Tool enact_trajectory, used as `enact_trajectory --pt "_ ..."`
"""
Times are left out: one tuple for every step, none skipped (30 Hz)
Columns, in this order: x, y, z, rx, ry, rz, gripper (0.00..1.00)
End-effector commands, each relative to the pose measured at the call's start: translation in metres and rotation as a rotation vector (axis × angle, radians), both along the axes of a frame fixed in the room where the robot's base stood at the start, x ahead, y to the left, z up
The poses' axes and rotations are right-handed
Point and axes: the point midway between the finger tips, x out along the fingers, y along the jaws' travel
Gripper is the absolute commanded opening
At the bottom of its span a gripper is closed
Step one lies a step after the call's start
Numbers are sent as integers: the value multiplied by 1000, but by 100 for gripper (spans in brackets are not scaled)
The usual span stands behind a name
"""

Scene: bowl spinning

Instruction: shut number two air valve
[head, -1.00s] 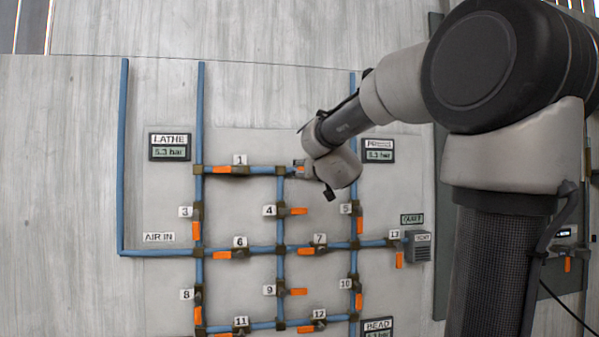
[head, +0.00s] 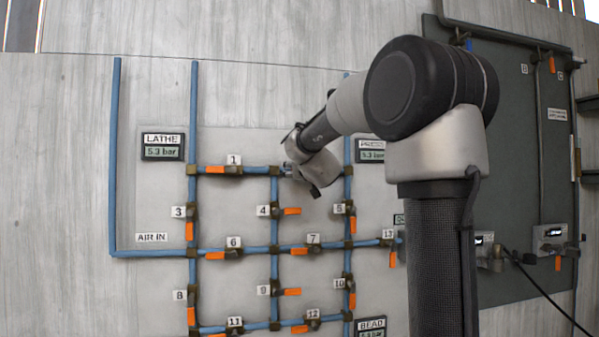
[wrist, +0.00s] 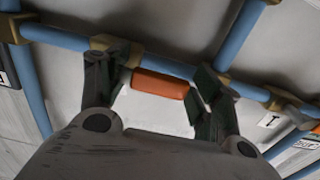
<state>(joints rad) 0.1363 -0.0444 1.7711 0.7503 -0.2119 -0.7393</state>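The number two valve sits on the top pipe row, right of valve 1 (head: 234,170); in the head view my wrist hides its handle and label. In the wrist view an orange handle (wrist: 158,84) lies roughly along the blue pipe (wrist: 62,37), beside a brass fitting (wrist: 115,45). I cannot read this valve's number there. My gripper (wrist: 155,85) is open, with one finger near each end of the handle. Whether either finger touches it I cannot tell. In the head view my gripper (head: 287,170) is at the top pipe, just right of a junction.
Other orange-handled valves surround it, with valve 4 (head: 291,211) below and valve 5 (head: 352,225) to the lower right. The LATHE gauge (head: 162,147) is at left, the PRESS gauge (head: 370,151) at right. A dark panel (head: 515,200) stands behind my arm.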

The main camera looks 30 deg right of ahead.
Motion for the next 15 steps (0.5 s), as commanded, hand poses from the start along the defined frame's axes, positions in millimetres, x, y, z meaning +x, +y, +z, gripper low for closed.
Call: enact_trajectory --pt "0 0 0 0 0 0 50" --pt "0 0 0 0 0 0 44" --pt "0 0 0 0 0 0 37" --pt "0 0 0 0 0 0 31" --pt "0 0 0 0 0 0 26" --pt "0 0 0 0 0 0 19" --pt "0 0 0 0 0 0 13" --pt "0 0 0 0 0 0 8" --pt "0 0 0 0 0 0 6" --pt "0 0 0 0 0 0 6" --pt "0 0 0 -1 0 0 6" --pt "0 0 0 -4 1 0 6" --pt "0 0 -1 -6 2 0 6" --pt "0 0 -1 -10 3 0 6" --pt "0 0 -2 -17 6 0 6"
